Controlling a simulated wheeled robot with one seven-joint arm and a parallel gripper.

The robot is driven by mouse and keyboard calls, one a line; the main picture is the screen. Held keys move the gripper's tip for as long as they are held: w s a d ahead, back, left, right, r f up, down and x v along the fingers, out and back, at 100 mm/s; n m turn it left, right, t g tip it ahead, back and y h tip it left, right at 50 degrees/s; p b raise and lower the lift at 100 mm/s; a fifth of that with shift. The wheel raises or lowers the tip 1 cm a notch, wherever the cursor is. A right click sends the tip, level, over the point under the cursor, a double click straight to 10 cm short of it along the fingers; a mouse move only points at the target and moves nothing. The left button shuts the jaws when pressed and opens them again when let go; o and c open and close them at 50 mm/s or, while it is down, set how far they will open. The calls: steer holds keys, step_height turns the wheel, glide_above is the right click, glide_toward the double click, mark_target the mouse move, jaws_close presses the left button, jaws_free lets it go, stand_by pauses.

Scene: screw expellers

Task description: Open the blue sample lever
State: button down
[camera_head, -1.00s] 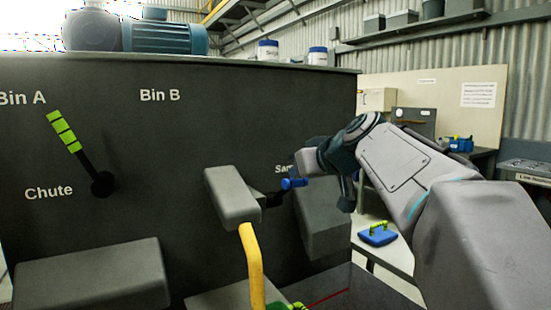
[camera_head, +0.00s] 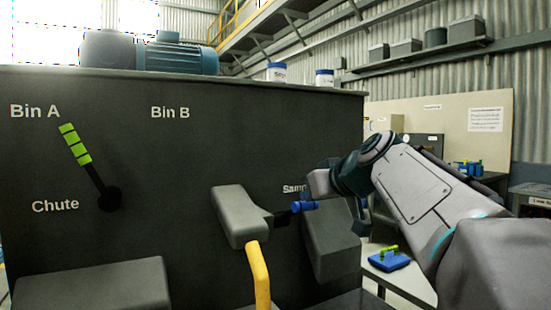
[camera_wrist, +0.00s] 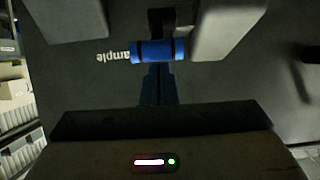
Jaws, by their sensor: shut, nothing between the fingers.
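The blue sample lever (camera_head: 305,206) is a short blue cylinder on a black arm, below the partly hidden "Sample" label on the dark machine panel. In the wrist view, the lever (camera_wrist: 158,50) lies crosswise with dark bands at its ends. My gripper (camera_wrist: 158,75) is shut and empty, its narrow bluish fingers pointing at the lever's middle. Its tips are at or very near the lever; I cannot tell if they touch. In the head view, my wrist is right beside the lever and the fingertips are not clear.
Grey blocks flank the lever on the left (camera_head: 240,216) and right (camera_head: 332,243). A yellow bar (camera_head: 259,275) rises below the left block. A black lever with a green grip (camera_head: 75,144) is on the left of the panel. A bench (camera_head: 411,279) stands at right.

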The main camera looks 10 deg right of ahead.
steer(key=shift+w+f, duration=0.1)
steer(key=shift+f, duration=0.3)
step_height(320, 180, up, 6)
steer(key=p, duration=0.4)
steer(key=f+v, duration=0.1)
steer(key=v, duration=0.8)
steer(key=shift+s+f+p, duration=0.3)
steer(key=shift+s, duration=0.15)
steer(key=s+a+f+m+g+h+p, duration=0.2)
steer(key=s+f+p, duration=0.4)
steer(key=p, duration=0.7)
steer(key=s+a+f+m+g+h+p, duration=0.1)
steer(key=s+a+f+g+p, duration=0.3)
steer(key=s+p, duration=0.5)
step_height(320, 180, down, 3)
steer(key=g+h+p, duration=0.1)
steer(key=g+p, duration=0.2)
steer(key=p, duration=0.1)
steer(key=shift+s+r+m+g, duration=0.15)
steer(key=shift+s+m+g, duration=0.15)
steer(key=shift+s+m, duration=0.1)
